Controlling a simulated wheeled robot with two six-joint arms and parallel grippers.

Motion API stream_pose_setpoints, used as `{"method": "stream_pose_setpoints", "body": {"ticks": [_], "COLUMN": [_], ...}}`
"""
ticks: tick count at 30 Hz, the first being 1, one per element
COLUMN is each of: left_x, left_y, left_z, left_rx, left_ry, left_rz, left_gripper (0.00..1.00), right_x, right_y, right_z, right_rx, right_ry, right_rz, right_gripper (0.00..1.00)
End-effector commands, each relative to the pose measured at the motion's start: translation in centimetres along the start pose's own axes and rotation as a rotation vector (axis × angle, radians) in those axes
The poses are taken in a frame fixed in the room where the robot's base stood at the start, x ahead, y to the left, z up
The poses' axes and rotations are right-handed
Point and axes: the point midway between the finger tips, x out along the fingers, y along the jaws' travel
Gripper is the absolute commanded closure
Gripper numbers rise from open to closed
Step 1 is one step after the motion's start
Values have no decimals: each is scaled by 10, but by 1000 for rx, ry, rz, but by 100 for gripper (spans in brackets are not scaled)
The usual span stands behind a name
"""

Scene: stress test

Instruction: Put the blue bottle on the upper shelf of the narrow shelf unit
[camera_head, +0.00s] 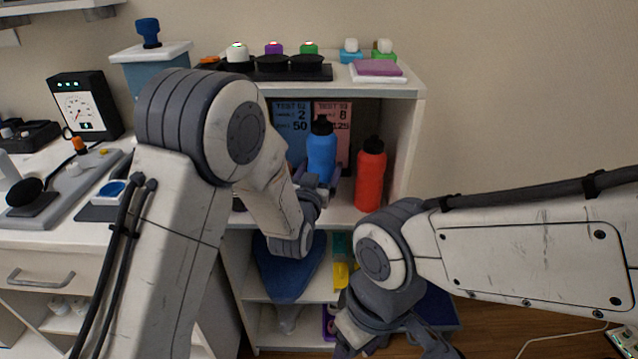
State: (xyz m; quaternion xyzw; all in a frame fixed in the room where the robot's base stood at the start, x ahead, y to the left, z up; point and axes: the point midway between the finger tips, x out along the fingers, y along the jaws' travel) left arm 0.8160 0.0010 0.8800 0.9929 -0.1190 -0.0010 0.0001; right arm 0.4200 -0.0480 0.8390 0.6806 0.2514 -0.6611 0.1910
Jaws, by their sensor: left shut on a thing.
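The blue bottle (321,152) with a black cap stands upright in the upper opening of the narrow shelf unit (408,125). My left gripper (318,182) is shut on its lower part. The gripper and wrist hide the bottle's base, so I cannot tell whether it touches the upper shelf (340,214). A red bottle (370,178) with a black cap stands on that shelf, just right of the blue one and apart from it. My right gripper (388,345) is low at the bottom edge, partly cut off; its fingers do not show clearly.
Blue and pink cards (332,112) stand behind the bottles. The unit's top holds a black tray (290,70) and a purple block (377,67). Lower shelves hold a blue item (288,268) and a yellow one (341,275). A cluttered counter (40,238) stands left.

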Motion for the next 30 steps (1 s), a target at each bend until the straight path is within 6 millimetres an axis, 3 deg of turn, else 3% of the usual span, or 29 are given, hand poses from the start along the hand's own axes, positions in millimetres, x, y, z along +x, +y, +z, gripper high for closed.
{"method": "stream_pose_setpoints", "body": {"ticks": [5,13,26,27,28,30], "left_x": [8,8,8,8,8,8], "left_y": [-7,-7,-7,-7,-7,-7], "left_z": [6,41,47,49,48,48], "left_rx": [0,0,0,0,0,0], "left_ry": [5,5,7,1,1,1], "left_rz": [-2,-2,-2,-2,-2,-2], "left_gripper": [100,100,100,9,0,0], "right_x": [1,7,11,10,10,10], "right_y": [0,0,1,1,1,1], "right_z": [0,0,1,1,0,0], "right_rx": [0,0,0,0,0,0], "right_ry": [0,0,0,0,0,0], "right_rz": [0,0,0,0,0,0], "right_gripper": [40,40,40,40,40,40]}}
